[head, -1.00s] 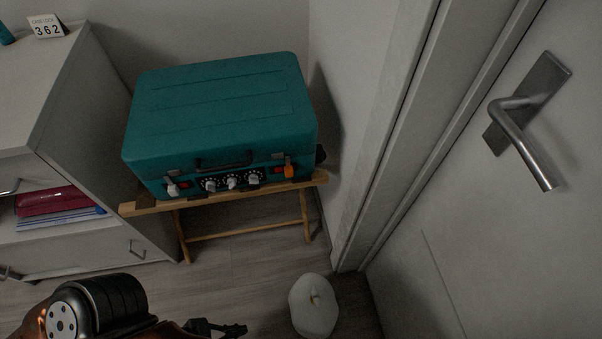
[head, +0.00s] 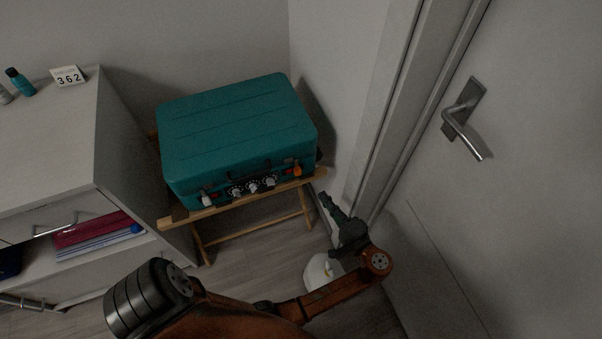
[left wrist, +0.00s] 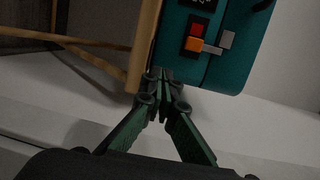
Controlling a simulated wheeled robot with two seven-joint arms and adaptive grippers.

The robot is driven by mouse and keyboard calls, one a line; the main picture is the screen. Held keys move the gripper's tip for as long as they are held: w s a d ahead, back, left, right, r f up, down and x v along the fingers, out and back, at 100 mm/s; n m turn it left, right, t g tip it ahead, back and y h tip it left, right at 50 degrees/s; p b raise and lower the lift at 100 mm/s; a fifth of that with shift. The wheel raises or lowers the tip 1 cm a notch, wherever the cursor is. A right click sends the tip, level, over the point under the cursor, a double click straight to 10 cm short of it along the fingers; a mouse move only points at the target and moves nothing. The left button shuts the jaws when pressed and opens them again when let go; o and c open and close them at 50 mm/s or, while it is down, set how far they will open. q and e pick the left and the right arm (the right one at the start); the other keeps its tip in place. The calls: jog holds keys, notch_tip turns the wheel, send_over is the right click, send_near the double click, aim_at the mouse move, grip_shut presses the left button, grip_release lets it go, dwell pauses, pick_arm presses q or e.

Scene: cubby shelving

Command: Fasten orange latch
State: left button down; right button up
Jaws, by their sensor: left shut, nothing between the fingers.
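The teal case (head: 235,135) is shut, lid down, on a wooden folding stand. The orange latch (head: 298,171) is at the right end of its front face. In the left wrist view the orange latch (left wrist: 196,45) shows beside a red square and a grey metal piece; I cannot tell whether it is fastened. A second, grey-white latch (head: 206,200) is at the left end of the front. My left gripper (head: 324,199) is shut and empty, just below and right of the case's right corner. Its fingertips (left wrist: 160,76) are close to the case edge, apart from the latch. My right gripper is out of view.
The stand (head: 245,204) has a rail near my left fingertips. A white round object (head: 320,270) is on the floor behind my arm. The door (head: 520,180) with its handle and frame is close on the right. A white cabinet (head: 50,165) stands on the left.

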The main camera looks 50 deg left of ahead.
pick_arm(q)
jog(key=shift+n+g+y, duration=0.5)
jog(key=shift+n+g, duration=0.1)
jog(key=shift+n, duration=0.1)
jog(key=r, duration=0.1)
jog(key=d+r, duration=0.1)
jog(key=r, duration=0.2)
jog(key=shift+s+d+r, duration=0.2)
jog(key=shift+d, duration=0.1)
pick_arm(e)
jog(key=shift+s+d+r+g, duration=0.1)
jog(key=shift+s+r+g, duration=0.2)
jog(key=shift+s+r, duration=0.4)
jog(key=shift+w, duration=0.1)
pick_arm(q)
jog(key=b, duration=0.2)
send_near(302, 166)
jog(key=a, duration=0.5)
jog(key=shift+w, duration=0.35)
jog(key=shift+w+a+r, duration=0.1)
jog(key=shift+a, duration=0.35)
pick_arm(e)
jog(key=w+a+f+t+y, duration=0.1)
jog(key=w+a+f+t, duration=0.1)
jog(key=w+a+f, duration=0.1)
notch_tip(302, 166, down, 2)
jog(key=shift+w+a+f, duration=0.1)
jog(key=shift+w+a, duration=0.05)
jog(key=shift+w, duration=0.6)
